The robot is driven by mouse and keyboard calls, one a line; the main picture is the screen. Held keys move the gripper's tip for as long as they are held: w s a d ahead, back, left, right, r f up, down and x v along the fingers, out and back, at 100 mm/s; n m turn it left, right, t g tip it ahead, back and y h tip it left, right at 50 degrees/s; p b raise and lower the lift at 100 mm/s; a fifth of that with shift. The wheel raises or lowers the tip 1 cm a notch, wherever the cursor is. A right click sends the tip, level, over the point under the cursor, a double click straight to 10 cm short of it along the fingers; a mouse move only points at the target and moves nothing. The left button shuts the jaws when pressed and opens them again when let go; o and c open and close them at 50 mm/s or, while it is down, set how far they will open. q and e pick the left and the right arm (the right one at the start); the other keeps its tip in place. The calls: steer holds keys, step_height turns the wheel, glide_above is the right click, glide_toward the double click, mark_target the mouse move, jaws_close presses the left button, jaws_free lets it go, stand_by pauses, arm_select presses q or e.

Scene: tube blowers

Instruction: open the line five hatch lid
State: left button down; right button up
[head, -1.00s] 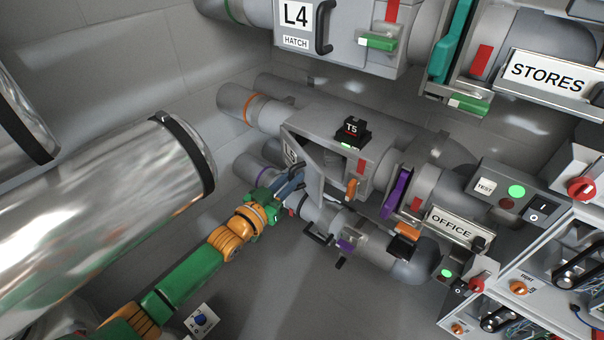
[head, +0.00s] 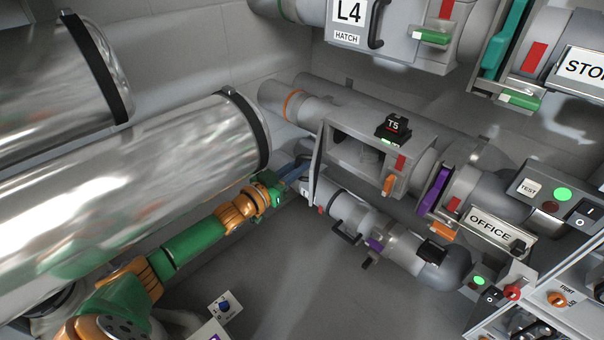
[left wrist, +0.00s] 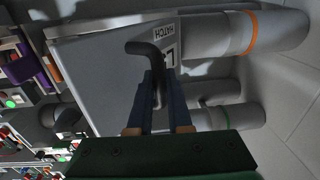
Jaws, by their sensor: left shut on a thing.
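The line five hatch lid (head: 317,165) stands swung out from the left edge of its grey hatch box (head: 420,146) and appears nearly edge-on in the head view. The box's dark opening (head: 355,153) is exposed. In the left wrist view the lid (left wrist: 100,75) shows its face with a partly hidden HATCH label and a dark bar handle (left wrist: 152,52). My left gripper (head: 298,168) is at the lid's outer side. In the left wrist view its blue fingers (left wrist: 158,88) are shut on the handle. My right gripper is not in view.
A black T5 block (head: 393,127) sits on the box, with an orange latch (head: 389,185) at its front. A lower pipe (head: 365,222) runs below. Large shiny cylinders (head: 130,170) crowd the left, close to my left arm. The L4 hatch (head: 348,12) is above.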

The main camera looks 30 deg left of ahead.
arm_select(q)
steer(key=shift+a, duration=0.1)
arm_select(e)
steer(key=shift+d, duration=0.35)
